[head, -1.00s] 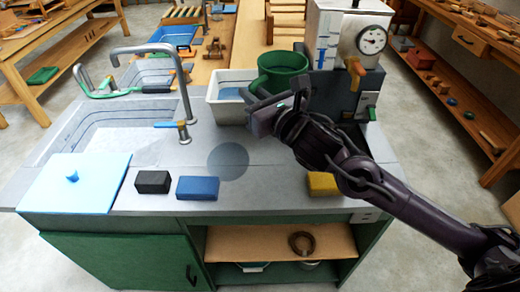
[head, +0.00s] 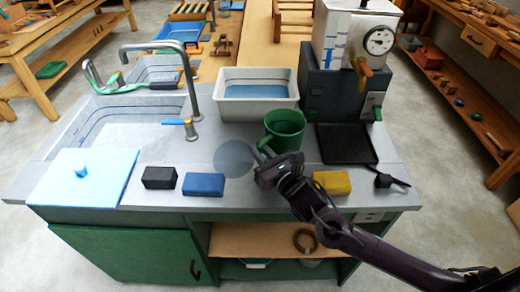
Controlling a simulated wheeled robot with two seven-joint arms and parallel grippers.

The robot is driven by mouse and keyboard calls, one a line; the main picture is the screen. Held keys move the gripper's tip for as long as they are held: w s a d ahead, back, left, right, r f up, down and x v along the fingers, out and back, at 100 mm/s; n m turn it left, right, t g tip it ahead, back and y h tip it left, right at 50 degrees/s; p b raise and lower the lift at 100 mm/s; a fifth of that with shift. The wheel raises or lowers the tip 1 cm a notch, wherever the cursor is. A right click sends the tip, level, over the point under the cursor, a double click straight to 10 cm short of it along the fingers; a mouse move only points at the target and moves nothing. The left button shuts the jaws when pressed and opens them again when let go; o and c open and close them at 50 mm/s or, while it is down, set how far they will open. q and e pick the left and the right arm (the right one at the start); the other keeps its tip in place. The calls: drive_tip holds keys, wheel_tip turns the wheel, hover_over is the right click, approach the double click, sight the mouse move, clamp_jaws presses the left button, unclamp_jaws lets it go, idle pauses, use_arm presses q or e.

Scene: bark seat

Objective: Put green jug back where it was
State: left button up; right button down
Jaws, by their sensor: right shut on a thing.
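The green jug (head: 286,124) is upright over the grey counter, between the white basin and my right gripper. My right gripper (head: 266,151) is shut on the near side of the jug, probably at its handle; the exact contact is partly hidden. I cannot tell whether the jug's base touches the counter. A round darker grey mark (head: 234,157) lies on the counter just left of the gripper. My left gripper is not in view.
A white basin (head: 256,112) stands behind the jug. A dark machine with a dial (head: 380,41) and a black tray (head: 346,144) are to the right. Yellow (head: 332,183), blue (head: 203,185) and black (head: 159,177) blocks lie along the front. The sink is at left.

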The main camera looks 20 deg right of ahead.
drive_tip(key=shift+f, duration=0.15)
drive_tip(key=c, duration=1.5)
unclamp_jaws()
drive_tip(key=shift+o, duration=0.2)
drive_tip(key=b+v, duration=0.1)
drive_tip(key=v, duration=1)
drive_tip(key=shift+b, duration=0.35)
drive_tip(key=shift+s+d+r, duration=0.15)
drive_tip(key=shift+s+r, duration=0.1)
drive_tip(key=shift+s, duration=0.25)
